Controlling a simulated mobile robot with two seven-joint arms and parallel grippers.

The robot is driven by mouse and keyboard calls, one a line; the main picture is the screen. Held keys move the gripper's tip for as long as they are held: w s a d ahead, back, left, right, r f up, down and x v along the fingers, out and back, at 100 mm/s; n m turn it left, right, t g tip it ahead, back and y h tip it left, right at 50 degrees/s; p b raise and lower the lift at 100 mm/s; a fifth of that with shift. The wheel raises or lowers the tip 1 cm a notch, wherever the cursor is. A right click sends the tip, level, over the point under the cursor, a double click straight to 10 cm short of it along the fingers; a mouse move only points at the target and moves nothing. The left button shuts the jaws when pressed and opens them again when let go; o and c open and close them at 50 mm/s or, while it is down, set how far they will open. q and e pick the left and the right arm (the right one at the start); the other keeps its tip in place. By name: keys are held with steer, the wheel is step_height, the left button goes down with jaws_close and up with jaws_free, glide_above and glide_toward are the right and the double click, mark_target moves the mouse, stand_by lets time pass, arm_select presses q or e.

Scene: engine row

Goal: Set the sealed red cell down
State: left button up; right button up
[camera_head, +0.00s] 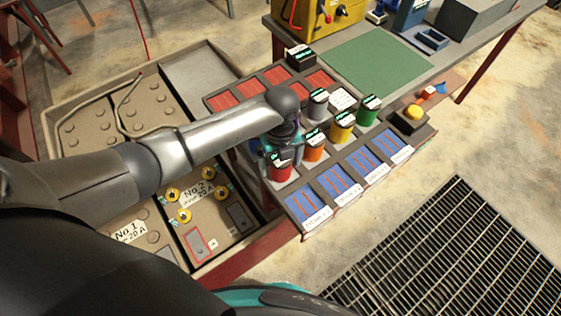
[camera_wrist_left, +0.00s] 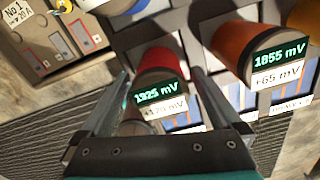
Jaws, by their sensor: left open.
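The red cell (camera_head: 280,173) stands upright at the near left end of the row of cells on the rack. In the left wrist view the red cell (camera_wrist_left: 162,66) shows a display reading 1925 mV with a white label under it. My left gripper (camera_head: 284,150) is directly over it and hides part of its top. In the left wrist view the fingers of the left gripper (camera_wrist_left: 160,82) are apart, one on each side of the red cell. Whether either finger touches it I cannot tell. My right gripper is not in view.
An orange cell (camera_head: 314,147), reading 1855 mV, stands close right of the red one. Yellow (camera_head: 342,128), green (camera_head: 368,110) and grey (camera_head: 318,104) cells stand beyond. Blue panels (camera_head: 338,181) line the front. A yellow button (camera_head: 413,112) is at the right. The green mat (camera_head: 375,62) is clear.

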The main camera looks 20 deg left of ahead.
arm_select(q)
step_height(320, 180, up, 12)
steer(key=shift+f+p, duration=0.1)
steer(key=shift+p, duration=0.85)
